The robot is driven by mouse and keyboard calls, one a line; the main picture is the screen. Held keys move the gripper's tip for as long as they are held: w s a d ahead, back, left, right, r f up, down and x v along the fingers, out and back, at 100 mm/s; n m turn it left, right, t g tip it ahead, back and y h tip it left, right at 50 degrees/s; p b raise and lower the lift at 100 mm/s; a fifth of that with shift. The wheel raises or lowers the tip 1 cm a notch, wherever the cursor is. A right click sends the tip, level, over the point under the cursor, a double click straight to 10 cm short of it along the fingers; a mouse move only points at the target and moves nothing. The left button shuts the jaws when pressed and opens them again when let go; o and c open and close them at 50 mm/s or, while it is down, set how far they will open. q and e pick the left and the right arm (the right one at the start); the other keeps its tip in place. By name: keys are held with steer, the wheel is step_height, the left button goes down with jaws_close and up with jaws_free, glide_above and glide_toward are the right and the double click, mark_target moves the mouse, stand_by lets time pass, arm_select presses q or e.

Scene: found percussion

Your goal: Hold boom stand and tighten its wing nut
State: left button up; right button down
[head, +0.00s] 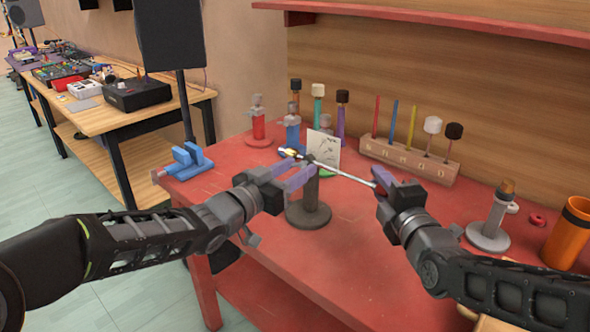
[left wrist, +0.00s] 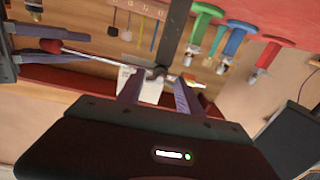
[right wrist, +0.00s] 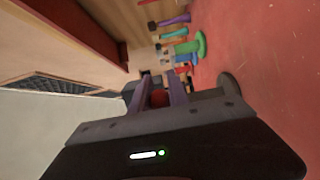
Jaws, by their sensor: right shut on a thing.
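The dark grey boom stand (head: 312,196) stands upright on its round base on the red table. Its thin metal boom (head: 345,174) crosses the top at a slant, with a brass-coloured piece at the left end. My right gripper (head: 380,187) is shut on the red end (right wrist: 160,98) of the boom. My left gripper (head: 297,170) has its fingers apart beside the stand's top. In the left wrist view the fingertips (left wrist: 160,78) lie on either side of the clamp joint (left wrist: 158,72), with a gap between them. I cannot make out the wing nut clearly.
A white card (head: 323,147) shows behind the boom. Red (head: 258,126), blue (head: 292,132) and green stands are behind it. A wooden rack (head: 405,160) of mallets is at the back. A grey stand (head: 488,232) and orange cup (head: 568,235) are at right. The front table is clear.

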arm_select(q)
steer(key=o, duration=0.3)
steer(key=shift+s, duration=0.1)
steer(key=v, duration=1.2)
arm_select(e)
steer(key=c, duration=1.2)
jaws_free()
steer(key=shift+s, duration=0.1)
